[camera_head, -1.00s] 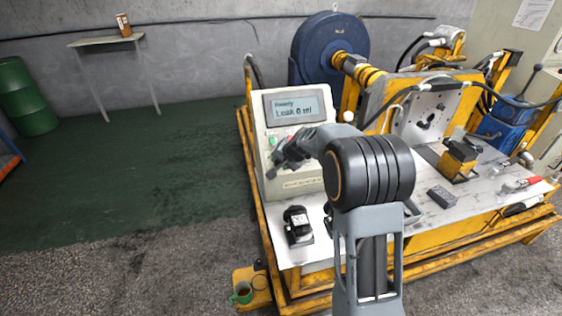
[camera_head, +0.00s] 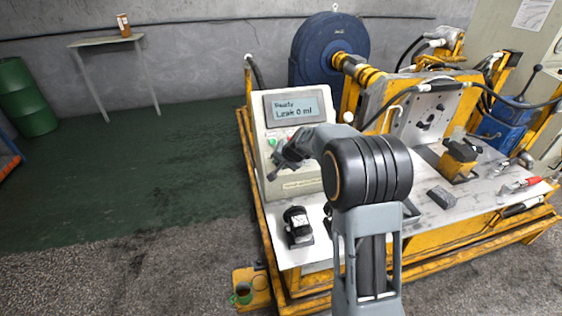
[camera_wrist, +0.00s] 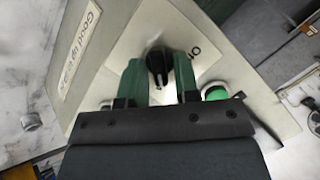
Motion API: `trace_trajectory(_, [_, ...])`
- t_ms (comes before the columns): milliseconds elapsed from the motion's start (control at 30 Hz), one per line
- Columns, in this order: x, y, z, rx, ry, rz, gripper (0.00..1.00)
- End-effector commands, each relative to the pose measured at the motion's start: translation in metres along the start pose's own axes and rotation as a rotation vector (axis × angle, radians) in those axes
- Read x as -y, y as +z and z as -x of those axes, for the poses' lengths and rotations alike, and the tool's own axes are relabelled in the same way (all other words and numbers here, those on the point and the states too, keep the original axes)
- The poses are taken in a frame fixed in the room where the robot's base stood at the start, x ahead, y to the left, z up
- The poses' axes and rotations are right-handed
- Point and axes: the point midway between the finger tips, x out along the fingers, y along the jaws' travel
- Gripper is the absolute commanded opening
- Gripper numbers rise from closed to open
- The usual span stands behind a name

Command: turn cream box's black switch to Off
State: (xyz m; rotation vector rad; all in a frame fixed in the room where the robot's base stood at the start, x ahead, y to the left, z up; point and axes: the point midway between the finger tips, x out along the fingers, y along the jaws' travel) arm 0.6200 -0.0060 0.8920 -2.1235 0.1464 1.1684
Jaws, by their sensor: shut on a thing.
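The cream box (camera_head: 293,184) stands at the left end of the bench, its lit screen (camera_head: 295,108) reading "Ready" and "Leak 0 ml". My gripper (camera_head: 281,160) is at the front of the box, partly hidden by my arm. In the wrist view, the box's black switch (camera_wrist: 157,66) is a round knob on a pale plate, with "On" printed to its right. My gripper (camera_wrist: 160,74) has its green fingers on either side of the knob and is shut on it. The Off marking cannot be made out.
A green button (camera_wrist: 214,92) is close to the right finger in the wrist view. A small black device with a dial (camera_head: 297,226) stands on the bench in front of the box. A dark block (camera_head: 441,197) lies farther right. Open floor (camera_head: 130,170) is at the left.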

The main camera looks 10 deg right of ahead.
Motion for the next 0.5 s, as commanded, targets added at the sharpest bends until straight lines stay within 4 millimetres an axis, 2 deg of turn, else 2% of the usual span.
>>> trace_trajectory(500, [0.0054,0.0001,0.0013,0.000,0.148,0.419,0.05])
